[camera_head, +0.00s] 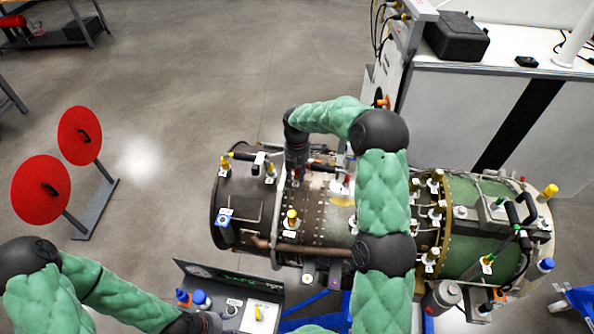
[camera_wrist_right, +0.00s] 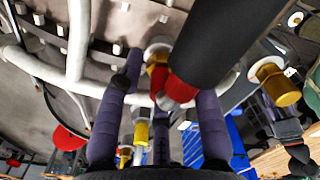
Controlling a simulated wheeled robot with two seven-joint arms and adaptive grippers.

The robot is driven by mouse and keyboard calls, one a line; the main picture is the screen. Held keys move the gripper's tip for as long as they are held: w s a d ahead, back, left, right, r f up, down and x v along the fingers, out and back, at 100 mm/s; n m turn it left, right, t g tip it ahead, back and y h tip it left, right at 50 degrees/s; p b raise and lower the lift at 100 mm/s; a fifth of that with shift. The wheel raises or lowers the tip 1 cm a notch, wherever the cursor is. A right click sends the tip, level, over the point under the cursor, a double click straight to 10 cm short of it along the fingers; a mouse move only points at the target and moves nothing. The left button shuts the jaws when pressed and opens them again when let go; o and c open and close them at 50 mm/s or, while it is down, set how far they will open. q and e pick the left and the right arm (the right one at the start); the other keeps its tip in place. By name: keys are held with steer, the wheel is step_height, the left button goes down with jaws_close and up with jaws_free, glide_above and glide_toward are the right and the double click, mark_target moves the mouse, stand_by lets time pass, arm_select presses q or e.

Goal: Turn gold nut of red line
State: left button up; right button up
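The turbine (camera_head: 330,225) lies on its side in the head view, with several gold-capped fittings on it. My right gripper (camera_head: 297,168) reaches down to its upper left part, and its fingertips are hard to make out there. In the right wrist view my right gripper (camera_wrist_right: 163,90) has its purple fingers spread apart. A gold nut (camera_wrist_right: 158,48) with a red piece (camera_wrist_right: 158,76) below it shows just beyond the fingertips. A thick black line with a red end (camera_wrist_right: 182,88) crosses in front and partly hides the nut. My left gripper (camera_head: 198,322) is at the bottom edge, mostly hidden.
A panel with bottles and a yellow-marked plate (camera_head: 260,314) stands in front of the turbine. Two red discs (camera_head: 40,190) on a stand are at the left. A white bench (camera_head: 480,95) with a black case (camera_head: 457,38) is behind. The grey floor between is clear.

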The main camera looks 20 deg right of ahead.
jaws_close()
steer(key=shift+m+b, duration=0.35)
steer(key=shift+m, duration=0.05)
stand_by(0.6)
steer(key=m+b, duration=0.2)
steer(key=shift+f+m, duration=0.15)
steer(key=shift+m, duration=0.15)
steer(key=m+b, duration=0.1)
steer(key=m, duration=0.2)
steer(key=shift+b, duration=0.4)
steer(key=shift+m+b, duration=0.45)
steer(key=shift+m, duration=0.65)
jaws_free()
